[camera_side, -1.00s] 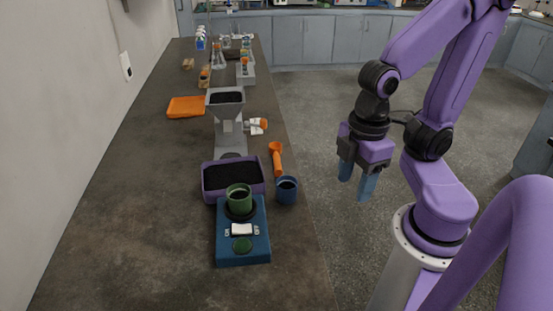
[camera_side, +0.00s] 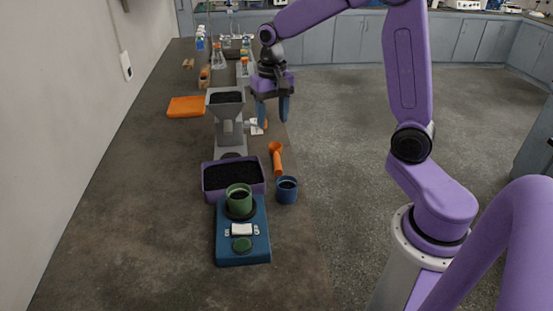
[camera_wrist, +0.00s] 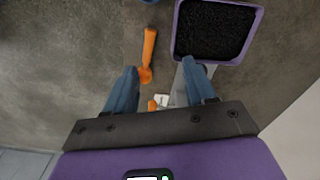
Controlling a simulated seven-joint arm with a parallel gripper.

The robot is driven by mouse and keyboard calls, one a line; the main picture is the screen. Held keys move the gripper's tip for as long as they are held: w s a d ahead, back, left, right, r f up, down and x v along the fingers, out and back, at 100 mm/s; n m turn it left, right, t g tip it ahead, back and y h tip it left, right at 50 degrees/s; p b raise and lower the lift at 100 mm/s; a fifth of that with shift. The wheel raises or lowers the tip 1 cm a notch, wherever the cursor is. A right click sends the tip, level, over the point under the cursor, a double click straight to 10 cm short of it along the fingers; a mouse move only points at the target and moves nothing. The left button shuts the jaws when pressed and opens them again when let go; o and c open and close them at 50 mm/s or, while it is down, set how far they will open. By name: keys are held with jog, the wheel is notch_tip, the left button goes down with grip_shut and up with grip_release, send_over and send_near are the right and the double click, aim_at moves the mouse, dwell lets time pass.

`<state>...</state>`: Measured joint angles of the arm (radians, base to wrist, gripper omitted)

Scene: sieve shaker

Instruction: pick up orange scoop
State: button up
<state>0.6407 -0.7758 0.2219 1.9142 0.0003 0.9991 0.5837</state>
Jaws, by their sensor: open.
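The orange scoop (camera_side: 276,159) lies on the bench, its handle running toward the blue cup (camera_side: 286,190) and its bowl end toward the far side.
A grey hopper stand (camera_side: 229,128) stands left of my gripper. A purple tray of black grains (camera_side: 204,187) and a blue scale (camera_side: 243,256) with a green cup (camera_side: 238,197) stand nearer. A white bottle with an orange cap (camera_wrist: 162,100) lies close to the fingers. The bench's left front is clear.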

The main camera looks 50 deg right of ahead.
jog(key=w+d+f+m, duration=0.1)
jog(key=w+d+m, duration=0.3)
jog(key=d, duration=0.4)
send_over(276, 154)
jog(key=f, duration=1.2)
jog(key=shift+s+d+f, duration=0.15)
jog(key=shift+s+d, duration=0.05)
jog(key=shift+a+f, duration=0.2)
jog(key=shift+f, duration=2.4)
grip_shut()
